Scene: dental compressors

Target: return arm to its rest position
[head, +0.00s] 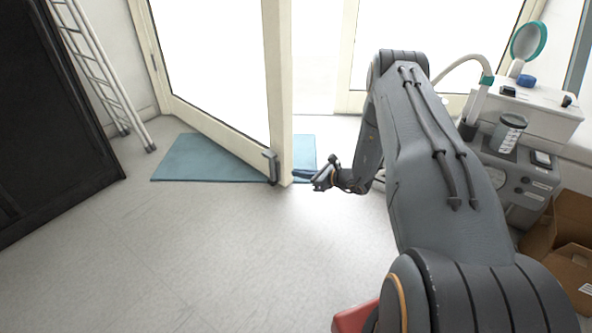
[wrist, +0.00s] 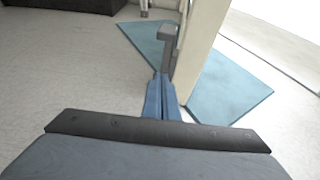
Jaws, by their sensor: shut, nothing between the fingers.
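My gripper (head: 302,175) is at the end of my arm in the middle of the head view, close in the picture to the edge of the open door. In the wrist view my gripper (wrist: 162,88) shows its two blue fingers together, with nothing between them. The fingertips point toward the grey door handle (wrist: 168,45); I cannot tell whether they touch it. In the head view the handle (head: 271,166) is on the door edge, just left of my gripper. My arm is stretched forward from the lower right.
The glazed door (head: 279,90) stands open over a blue mat (head: 195,160). A dark cabinet (head: 45,120) and a ladder (head: 95,65) are at left. A white dental unit (head: 540,110) and cardboard boxes (head: 570,240) are at right. The floor at front left is clear.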

